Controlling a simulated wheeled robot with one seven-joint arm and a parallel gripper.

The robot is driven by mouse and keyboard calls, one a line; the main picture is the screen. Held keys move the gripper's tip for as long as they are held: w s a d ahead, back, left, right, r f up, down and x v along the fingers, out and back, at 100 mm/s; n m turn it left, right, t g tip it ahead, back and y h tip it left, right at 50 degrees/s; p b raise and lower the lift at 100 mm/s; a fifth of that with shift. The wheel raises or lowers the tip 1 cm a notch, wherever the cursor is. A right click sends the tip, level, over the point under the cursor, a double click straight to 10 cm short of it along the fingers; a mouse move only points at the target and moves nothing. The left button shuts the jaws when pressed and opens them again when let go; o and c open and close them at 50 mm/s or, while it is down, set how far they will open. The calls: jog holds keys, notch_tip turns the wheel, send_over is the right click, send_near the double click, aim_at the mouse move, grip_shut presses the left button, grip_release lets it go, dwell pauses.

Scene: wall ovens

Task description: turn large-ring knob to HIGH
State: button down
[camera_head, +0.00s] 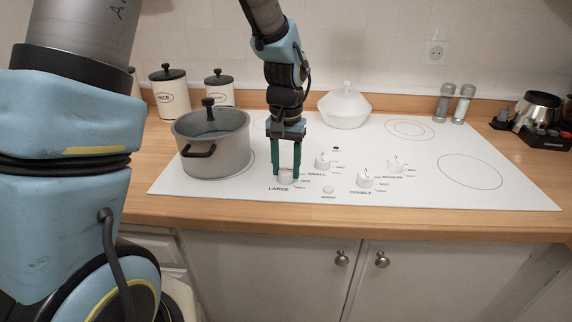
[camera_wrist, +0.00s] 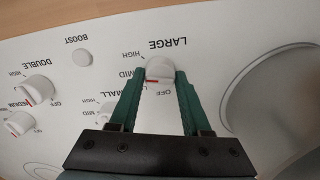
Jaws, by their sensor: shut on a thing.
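The LARGE knob (camera_head: 287,181) is a white round dial on the front left of the white cooktop. My gripper (camera_head: 285,174) points down and is shut on this knob, with one green finger on each side. In the wrist view the knob (camera_wrist: 160,69) sits between the fingertips of my gripper (camera_wrist: 155,74). A short red mark shows on the knob's lower side in that view. HIGH and MID are printed to the left of it there, and the fingers partly cover other labels. I cannot tell the exact setting.
A grey lidded pot (camera_head: 215,143) stands just left of my gripper. The SMALL (camera_head: 322,161), DOUBLE (camera_head: 366,180) and MEDIUM (camera_head: 395,166) knobs and a BOOST button (camera_head: 328,189) lie to the right. A white lidded dish (camera_head: 344,107) stands behind.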

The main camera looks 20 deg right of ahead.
aim_at(286, 169)
jog(key=m+p, duration=0.1)
jog(key=m, duration=0.5)
jog(key=shift+m, duration=0.3)
dwell(0.4)
jog(key=shift+c, duration=1.8)
grip_release()
notch_tip(286, 169, up, 11)
jog(key=b, duration=0.1)
jog(key=shift+s+f, duration=0.1)
jog(key=shift+f, duration=0.05)
